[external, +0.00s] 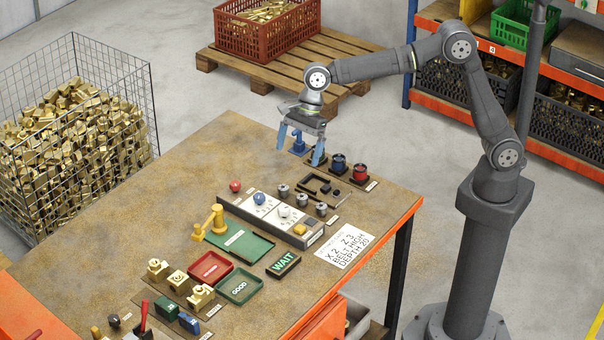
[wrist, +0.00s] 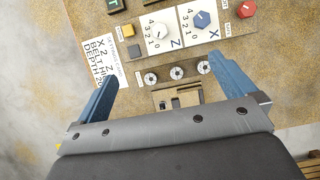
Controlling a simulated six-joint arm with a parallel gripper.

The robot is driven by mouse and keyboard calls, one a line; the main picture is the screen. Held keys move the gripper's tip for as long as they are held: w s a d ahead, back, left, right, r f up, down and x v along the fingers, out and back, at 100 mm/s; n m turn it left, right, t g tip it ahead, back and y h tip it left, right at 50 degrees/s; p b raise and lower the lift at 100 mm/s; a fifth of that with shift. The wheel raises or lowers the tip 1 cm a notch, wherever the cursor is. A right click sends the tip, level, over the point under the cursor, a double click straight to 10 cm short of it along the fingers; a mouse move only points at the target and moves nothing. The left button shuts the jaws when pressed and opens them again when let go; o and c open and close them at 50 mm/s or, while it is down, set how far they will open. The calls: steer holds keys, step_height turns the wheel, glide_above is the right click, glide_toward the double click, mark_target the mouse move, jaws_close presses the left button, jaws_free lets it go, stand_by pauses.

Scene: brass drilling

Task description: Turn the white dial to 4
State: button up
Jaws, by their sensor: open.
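The white dial (external: 285,211) sits on a white scale panel on the workbench, beside the blue dial (external: 260,198). In the wrist view the white dial (wrist: 160,31) is near the top, with the letter Z below it and digits 0 to 4 on its left. The blue dial (wrist: 203,19) is to its right, by the letter X. I cannot clearly tell which digit the white dial points to. My gripper (external: 300,148) is open and empty, above the bench's far side and apart from the dials. Its fingers (wrist: 165,72) are spread wide in the wrist view.
A red knob (external: 235,186), several grey cylinders (wrist: 176,73), a yellow button (external: 300,229) and a dark fixture (external: 322,186) surround the panel. A printed sheet (external: 342,246) lies right.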

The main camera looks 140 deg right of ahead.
steer(key=shift+v, duration=1)
